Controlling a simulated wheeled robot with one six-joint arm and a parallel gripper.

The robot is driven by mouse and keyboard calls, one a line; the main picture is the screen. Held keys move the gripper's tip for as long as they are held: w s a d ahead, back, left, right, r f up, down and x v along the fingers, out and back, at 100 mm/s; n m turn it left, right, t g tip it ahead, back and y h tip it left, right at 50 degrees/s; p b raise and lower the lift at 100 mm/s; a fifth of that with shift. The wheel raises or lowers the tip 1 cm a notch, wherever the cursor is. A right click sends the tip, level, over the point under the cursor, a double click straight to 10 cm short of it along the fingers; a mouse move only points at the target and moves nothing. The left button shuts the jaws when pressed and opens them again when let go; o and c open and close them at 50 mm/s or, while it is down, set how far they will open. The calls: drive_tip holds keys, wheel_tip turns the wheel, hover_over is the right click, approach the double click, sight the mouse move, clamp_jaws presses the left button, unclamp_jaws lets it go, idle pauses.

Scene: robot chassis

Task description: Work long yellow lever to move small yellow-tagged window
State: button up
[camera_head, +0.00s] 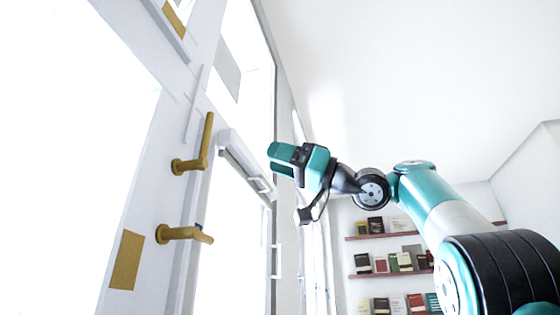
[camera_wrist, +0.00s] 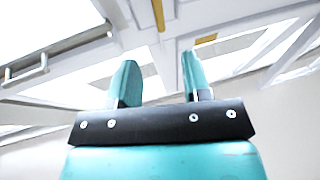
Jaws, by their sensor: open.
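A yellow lever (camera_head: 207,145) points up from its round base on the white window frame in the head view. A second yellow lever (camera_head: 185,234) sits below it and points right. A yellow tag (camera_head: 174,20) is on the upper window frame, and a larger yellow tag (camera_head: 126,260) is on the frame at lower left. My gripper (camera_head: 276,160) is open and empty, right of the levers and apart from them. In the wrist view its two teal fingers (camera_wrist: 160,75) are spread, with a yellow strip (camera_wrist: 158,15) beyond; I cannot tell which part that is.
A white bar (camera_head: 240,160) on the frame lies between the levers and my gripper. Shelves with books (camera_head: 390,262) stand at the back right. Open air surrounds my gripper.

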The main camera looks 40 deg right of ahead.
drive_tip(key=shift+m, duration=0.4)
drive_tip(key=shift+s+d+r+p+x, duration=0.15)
drive_tip(key=shift+r+p+x, duration=0.4)
drive_tip(key=shift+p+x, duration=2.25)
drive_tip(key=shift+s+d+r+p+x, duration=0.1)
drive_tip(key=shift+d+r+p+x, duration=0.3)
drive_tip(key=shift+p+x, duration=2.35)
drive_tip(key=shift+s+d+r+p+x, duration=0.1)
drive_tip(key=shift+r+p+x, duration=0.55)
drive_tip(key=shift+p+x, duration=2.1)
drive_tip(key=shift+b+x, duration=1)
drive_tip(key=shift+x, duration=0.05)
drive_tip(key=shift+c, duration=0.2)
clamp_jaws()
